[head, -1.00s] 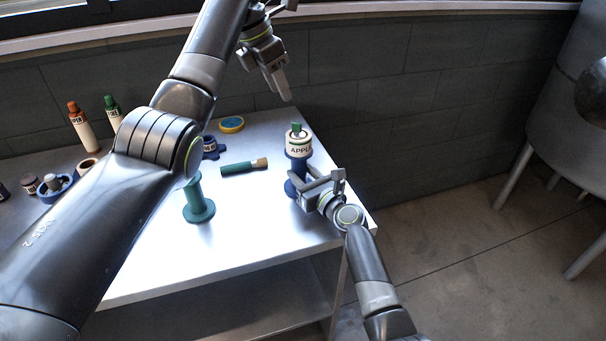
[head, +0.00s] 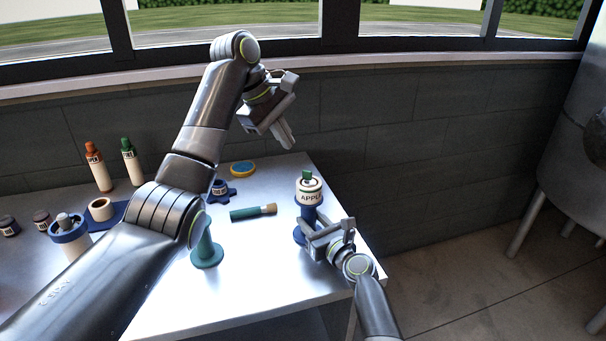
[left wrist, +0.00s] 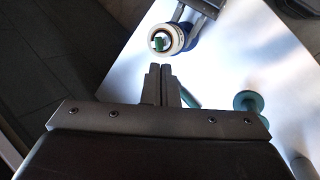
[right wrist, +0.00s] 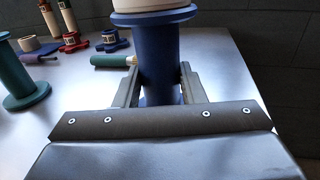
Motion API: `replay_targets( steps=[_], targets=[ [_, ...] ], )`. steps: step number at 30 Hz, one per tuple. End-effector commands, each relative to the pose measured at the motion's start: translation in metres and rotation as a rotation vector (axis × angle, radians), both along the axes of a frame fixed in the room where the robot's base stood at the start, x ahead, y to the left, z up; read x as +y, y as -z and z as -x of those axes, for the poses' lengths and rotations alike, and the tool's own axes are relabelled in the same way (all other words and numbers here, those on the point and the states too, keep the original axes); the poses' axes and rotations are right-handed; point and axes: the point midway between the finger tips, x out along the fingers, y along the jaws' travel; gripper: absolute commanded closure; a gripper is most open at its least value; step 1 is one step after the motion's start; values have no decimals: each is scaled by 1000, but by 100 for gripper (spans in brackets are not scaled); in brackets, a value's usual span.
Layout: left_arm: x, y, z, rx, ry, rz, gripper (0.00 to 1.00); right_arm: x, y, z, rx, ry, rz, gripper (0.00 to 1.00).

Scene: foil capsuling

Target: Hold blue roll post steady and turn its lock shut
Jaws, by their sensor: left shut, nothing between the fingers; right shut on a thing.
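The blue roll post (head: 299,234) stands upright near the right edge of the table, and it fills the middle of the right wrist view (right wrist: 158,58). A cream roll labelled APPLE (head: 309,196) sits on its top, with a green lock (head: 306,175) above it. The green lock also shows from above in the left wrist view (left wrist: 159,43). My right gripper (right wrist: 158,85) is shut around the post's blue column below the flange. My left gripper (head: 289,143) is shut and empty, up and behind the post; its fingertips (left wrist: 161,68) point towards the roll, apart from it.
A teal post (head: 206,252) stands left of the blue one. A green-handled brush (head: 252,212) lies between them.

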Motion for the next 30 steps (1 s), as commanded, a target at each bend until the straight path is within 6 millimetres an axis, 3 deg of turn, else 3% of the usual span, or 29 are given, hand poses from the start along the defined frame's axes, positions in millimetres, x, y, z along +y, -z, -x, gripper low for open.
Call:
replay_targets(
  steps=[30],
  targets=[
    [19,7,36,-819,1507,-333,100,0,1,0,1,0,1,100]
  ],
)
